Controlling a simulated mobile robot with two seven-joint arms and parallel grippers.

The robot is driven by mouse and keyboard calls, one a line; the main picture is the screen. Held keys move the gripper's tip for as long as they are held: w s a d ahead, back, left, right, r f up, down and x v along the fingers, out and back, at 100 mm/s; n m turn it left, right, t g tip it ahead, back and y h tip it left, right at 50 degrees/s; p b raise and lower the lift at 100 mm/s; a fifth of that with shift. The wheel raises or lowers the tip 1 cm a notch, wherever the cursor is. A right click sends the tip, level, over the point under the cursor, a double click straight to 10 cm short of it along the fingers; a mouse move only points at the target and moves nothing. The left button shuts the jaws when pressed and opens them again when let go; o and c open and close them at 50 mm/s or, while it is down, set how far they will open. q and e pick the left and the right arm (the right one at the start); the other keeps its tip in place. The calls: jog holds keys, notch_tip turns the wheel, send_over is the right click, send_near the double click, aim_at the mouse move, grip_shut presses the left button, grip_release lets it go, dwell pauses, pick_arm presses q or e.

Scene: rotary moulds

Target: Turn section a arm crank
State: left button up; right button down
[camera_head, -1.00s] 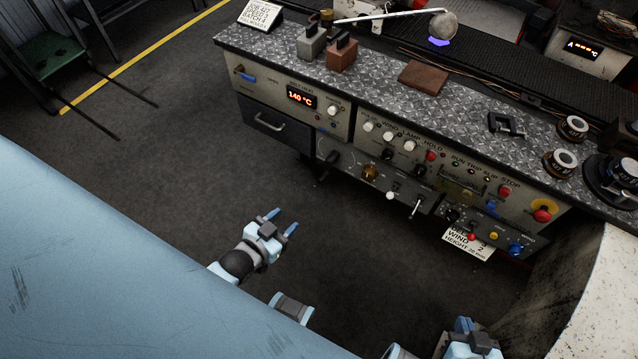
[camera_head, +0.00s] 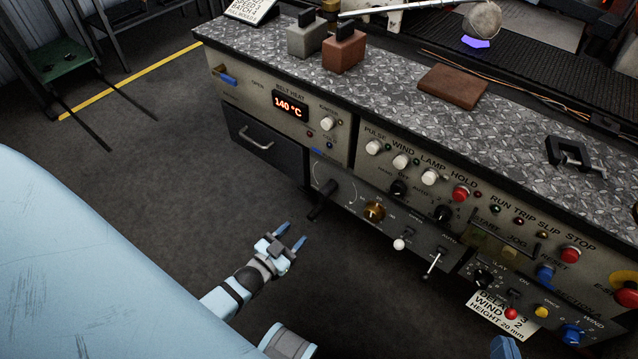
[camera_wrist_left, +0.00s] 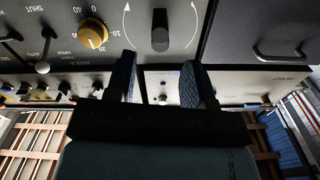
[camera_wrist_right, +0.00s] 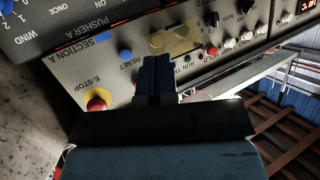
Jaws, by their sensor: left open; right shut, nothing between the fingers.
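The crank is a dark handle (camera_head: 322,205) on the lower grey panel, left of the brass knob (camera_head: 374,211). Curved white arrows surround the crank (camera_wrist_left: 160,30) in the left wrist view. My left gripper (camera_head: 294,235) is open and empty, below and left of the crank in the head view. In the left wrist view the crank appears beyond the gap between its fingers, apart from them. My right gripper (camera_wrist_right: 158,75) is shut and empty, in front of the panel marked Section A. Only its blue tip (camera_head: 505,347) shows at the head view's bottom edge.
Left of the crank is a drawer with a metal handle (camera_head: 257,139). A lever with a white ball (camera_head: 398,244) and a silver toggle (camera_head: 433,262) stand out to its right. The red emergency stop (camera_wrist_right: 97,101) is near my right gripper.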

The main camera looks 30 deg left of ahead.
aim_at(321, 207)
pick_arm(q)
jog(key=w, duration=0.3)
jog(key=w+b, duration=0.1)
jog(key=w, duration=0.2)
jog(key=w+b, duration=0.1)
jog(key=w, duration=0.2)
jog(key=shift+w+d+f, duration=0.15)
jog(key=shift+w+d, duration=0.15)
jog(key=shift+d, duration=0.1)
jog(key=shift+w, duration=0.5)
pick_arm(e)
jog(key=r, duration=0.1)
jog(key=w+a+r+t+y, duration=0.1)
jog(key=r, duration=0.1)
jog(key=a+r+t, duration=0.1)
jog(key=shift+w+r+y, duration=0.3)
jog(key=shift+r, duration=0.05)
pick_arm(q)
jog(key=c, duration=0.8)
pick_arm(e)
jog(key=shift+s+f, duration=0.15)
jog(key=shift+f, duration=0.1)
